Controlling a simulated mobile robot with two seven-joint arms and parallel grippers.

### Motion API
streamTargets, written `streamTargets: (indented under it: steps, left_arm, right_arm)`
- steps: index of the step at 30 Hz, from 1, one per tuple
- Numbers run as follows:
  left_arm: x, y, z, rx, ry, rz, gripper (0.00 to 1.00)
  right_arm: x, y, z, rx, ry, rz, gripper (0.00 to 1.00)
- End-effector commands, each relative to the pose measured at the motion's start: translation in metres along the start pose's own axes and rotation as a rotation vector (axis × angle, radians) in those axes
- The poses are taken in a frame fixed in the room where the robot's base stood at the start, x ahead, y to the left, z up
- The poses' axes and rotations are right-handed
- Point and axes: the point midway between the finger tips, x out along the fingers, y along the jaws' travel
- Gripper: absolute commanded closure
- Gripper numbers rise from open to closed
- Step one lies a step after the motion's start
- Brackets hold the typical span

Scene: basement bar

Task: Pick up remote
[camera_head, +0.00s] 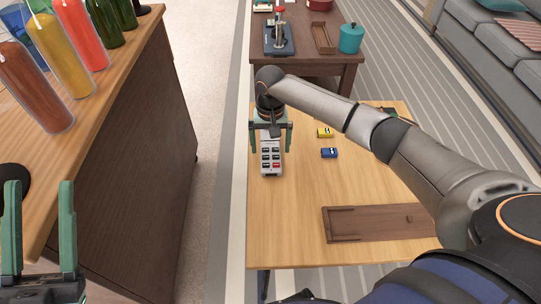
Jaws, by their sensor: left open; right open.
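The remote (271,158) is a pale handset with dark and red buttons. It lies on the light wooden table near its left edge. My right gripper (270,150) is open above the remote, pointing down, with a green finger on each side of it. The gripper hides the remote's far end. I cannot tell whether the fingers touch it. My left gripper (39,230) is open and empty at the lower left, beside the wooden counter and away from the remote.
Bottles (60,45) stand on the counter (95,115) at left. A dark table (335,70) with a teal pot (351,38) is behind. A grey sofa (490,45) stands at right.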

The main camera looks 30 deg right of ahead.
Motion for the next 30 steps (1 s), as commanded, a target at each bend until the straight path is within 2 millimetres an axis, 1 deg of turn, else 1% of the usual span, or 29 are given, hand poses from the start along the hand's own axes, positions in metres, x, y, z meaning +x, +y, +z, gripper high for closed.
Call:
streamTargets:
  steps: [1, 3, 6, 9, 14, 17, 30]
  left_arm:
    - [-0.001, 0.001, -0.007, 0.01, 0.037, 0.003, 0.5]
    - [-0.002, 0.002, -0.016, 0.02, 0.081, 0.007, 0.5]
    - [-0.002, 0.002, -0.025, 0.027, 0.118, 0.011, 0.5]
    - [-0.002, 0.002, -0.028, 0.03, 0.131, 0.012, 0.5]
    - [-0.002, 0.002, -0.029, 0.029, 0.131, 0.012, 0.5]
    - [-0.002, 0.002, -0.029, 0.029, 0.13, 0.012, 0.5]
    - [-0.002, 0.002, -0.028, 0.028, 0.128, 0.012, 0.5]
  right_arm:
    - [0.008, 0.001, 0.0, 0.001, -0.001, 0.002, 0.0]
    - [0.017, 0.001, 0.0, 0.002, 0.0, 0.001, 0.0]
    - [0.022, 0.0, 0.0, 0.001, 0.0, 0.001, 0.0]
    - [0.023, 0.0, 0.0, 0.0, 0.001, 0.0, 0.0]
    - [0.023, 0.0, 0.0, 0.0, 0.001, 0.0, 0.0]
    - [0.023, 0.0, 0.0, 0.0, 0.001, 0.0, 0.09]
    - [0.023, 0.0, 0.0, 0.0, 0.001, 0.0, 0.58]
